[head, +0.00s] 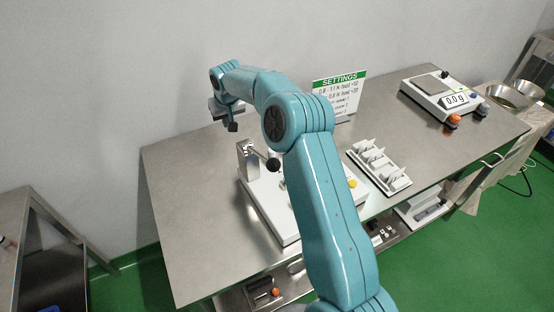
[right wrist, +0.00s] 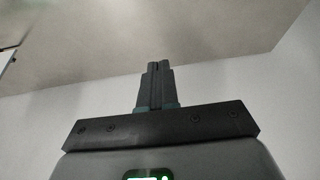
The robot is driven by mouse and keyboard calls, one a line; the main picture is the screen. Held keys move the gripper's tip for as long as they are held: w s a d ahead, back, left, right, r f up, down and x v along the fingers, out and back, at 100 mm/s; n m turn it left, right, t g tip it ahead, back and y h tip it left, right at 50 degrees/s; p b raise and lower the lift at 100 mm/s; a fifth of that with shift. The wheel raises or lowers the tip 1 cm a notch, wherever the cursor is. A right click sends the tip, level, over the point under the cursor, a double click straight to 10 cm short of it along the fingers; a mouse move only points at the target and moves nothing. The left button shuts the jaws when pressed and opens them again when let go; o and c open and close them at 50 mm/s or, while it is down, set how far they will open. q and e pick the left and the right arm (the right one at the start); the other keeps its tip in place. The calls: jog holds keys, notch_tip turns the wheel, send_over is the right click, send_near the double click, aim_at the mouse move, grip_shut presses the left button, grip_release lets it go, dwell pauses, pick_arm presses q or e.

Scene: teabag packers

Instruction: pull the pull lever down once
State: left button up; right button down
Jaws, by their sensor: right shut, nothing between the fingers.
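The pull lever, a short arm with a black ball knob (head: 273,165), sticks out from a grey upright bracket (head: 247,160) on a white machine base (head: 262,208). My right forearm hides much of that machine. My right gripper (head: 232,127) hangs above and to the left of the knob in the head view, apart from it. My left gripper is not in view.
The machine stands on a steel table (head: 190,190). A SETTINGS sign (head: 340,93) stands behind my arm. A white slotted rack (head: 379,167) and a scale (head: 440,97) reading 0.0 g are to the right. The left part of the tabletop is clear.

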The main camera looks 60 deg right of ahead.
notch_tip(320, 180, up, 11)
jog(key=p, duration=0.7)
jog(key=shift+f+p, duration=0.2)
jog(key=shift+p, duration=0.2)
jog(key=shift+a, duration=0.1)
